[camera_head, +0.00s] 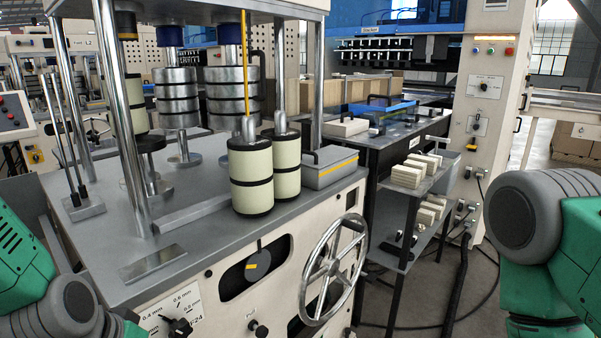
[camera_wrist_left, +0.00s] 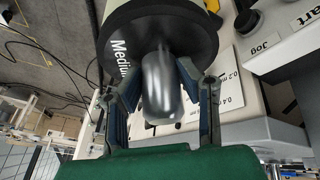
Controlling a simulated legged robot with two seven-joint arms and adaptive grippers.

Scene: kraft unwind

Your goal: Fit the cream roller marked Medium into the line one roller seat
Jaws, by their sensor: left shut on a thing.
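The roller marked Medium (camera_wrist_left: 180,27) shows at the top of the left wrist view, with its dark end face and white lettering towards the camera. A smooth metal shaft end (camera_wrist_left: 160,88) sticks out of that face. My left gripper (camera_wrist_left: 165,80) has its two fingers on either side of this shaft and is shut on it. In the head view the left gripper and this roller are out of frame. My right gripper is out of view too. I cannot pick out the line one roller seat with certainty.
Two other cream rollers (camera_head: 250,177) stand upright on the grey machine deck (camera_head: 215,240). A handwheel (camera_head: 333,270) and a panel with thickness marks (camera_head: 172,315) are on the front. A shelf rack (camera_head: 425,215) with cream blocks stands to the right.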

